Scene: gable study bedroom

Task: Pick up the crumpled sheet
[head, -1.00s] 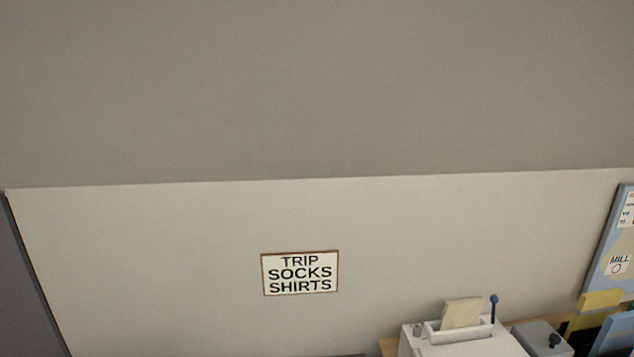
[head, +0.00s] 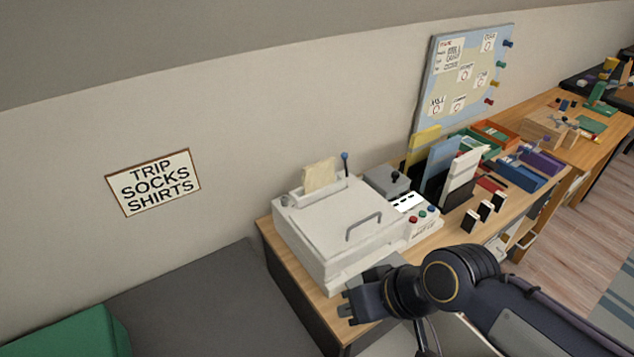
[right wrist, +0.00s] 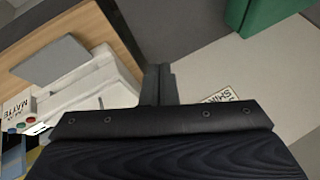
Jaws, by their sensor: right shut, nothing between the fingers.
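I cannot make out a sheet that is clearly crumpled in either view. A cream sheet (head: 320,176) stands in the rear feed slot of the white printer (head: 325,240) on the wooden desk; whether it is creased is too small to tell. My right gripper (head: 345,306) is at the desk's near left corner, in front of the printer. It is shut and empty, and its closed fingers (right wrist: 160,84) show in the right wrist view. The printer (right wrist: 85,85) is left of them there. My left gripper is out of view.
The desk (head: 285,275) also holds a grey box (head: 387,182), upright folders (head: 440,165) and coloured trays (head: 525,170) to the right. A pinboard (head: 465,75) stands behind. A dark grey surface (head: 210,305) and a green object (head: 75,335) are at lower left.

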